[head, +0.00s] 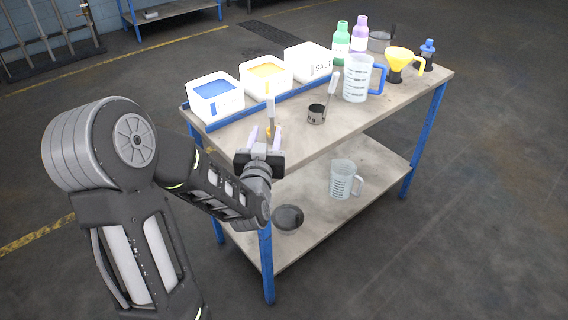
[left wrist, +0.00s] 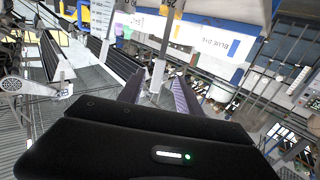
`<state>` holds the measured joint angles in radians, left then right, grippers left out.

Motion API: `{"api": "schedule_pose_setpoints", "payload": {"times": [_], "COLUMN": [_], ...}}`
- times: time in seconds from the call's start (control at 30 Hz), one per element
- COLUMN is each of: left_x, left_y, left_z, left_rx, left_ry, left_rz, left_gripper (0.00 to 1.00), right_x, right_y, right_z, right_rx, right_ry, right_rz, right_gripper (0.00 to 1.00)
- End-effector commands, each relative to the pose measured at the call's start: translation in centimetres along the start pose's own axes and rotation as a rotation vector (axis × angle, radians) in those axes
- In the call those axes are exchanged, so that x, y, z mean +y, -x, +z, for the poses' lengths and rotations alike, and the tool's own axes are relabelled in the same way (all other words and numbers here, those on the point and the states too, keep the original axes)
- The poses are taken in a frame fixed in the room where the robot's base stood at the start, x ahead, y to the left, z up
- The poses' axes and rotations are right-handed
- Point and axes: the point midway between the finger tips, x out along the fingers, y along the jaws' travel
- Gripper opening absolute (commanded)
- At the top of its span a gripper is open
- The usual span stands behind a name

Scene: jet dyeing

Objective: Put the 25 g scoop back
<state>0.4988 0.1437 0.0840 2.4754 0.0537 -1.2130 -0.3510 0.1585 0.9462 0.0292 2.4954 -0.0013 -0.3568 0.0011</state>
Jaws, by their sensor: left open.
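The scoop's lower end is hidden. A second scoop, with a dark cup (head: 317,114) and a pale tilted handle, stands to the right on the table.
Bins of blue powder (head: 216,101), orange powder (head: 265,76) and salt (head: 309,62) line the table's back left. A measuring jug (head: 357,79), green bottle (head: 341,40), purple bottle (head: 360,33) and yellow funnel (head: 399,59) stand right. Another jug (head: 344,180) is on the lower shelf.

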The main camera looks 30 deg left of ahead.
Motion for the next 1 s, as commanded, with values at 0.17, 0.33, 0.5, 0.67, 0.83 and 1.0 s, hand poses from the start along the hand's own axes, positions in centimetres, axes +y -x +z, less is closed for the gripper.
{"api": "schedule_pose_setpoints", "payload": {"times": [0.17,0.33,0.5,0.67,0.83,1.0], "left_x": [0.1,2.0,8.0,15.3,19.7,20.0], "left_y": [0.0,0.3,2.9,11.1,24.4,35.1], "left_z": [0.1,3.2,12.3,24.0,33.9,38.2], "left_rx": [-0.003,-0.084,-0.341,-0.728,-1.17,-1.485], "left_ry": [0.001,0.021,0.071,0.112,0.1,0.049], "left_rz": [0.002,0.048,0.186,0.356,0.492,0.549], "left_gripper": [0.41,0.41,0.41,0.41,0.41,0.41], "right_x": [0.0,0.0,0.0,0.0,0.0,0.0], "right_y": [0.0,0.0,0.0,0.0,0.0,0.0], "right_z": [0.0,0.0,0.0,0.0,0.0,0.0], "right_rx": [0.0,0.0,0.0,0.0,0.0,0.0], "right_ry": [0.0,0.0,0.0,0.0,0.0,0.0], "right_rz": [0.0,0.0,0.0,0.0,0.0,0.0], "right_gripper": [0.36,0.36,0.36,0.36,0.36,0.36]}}
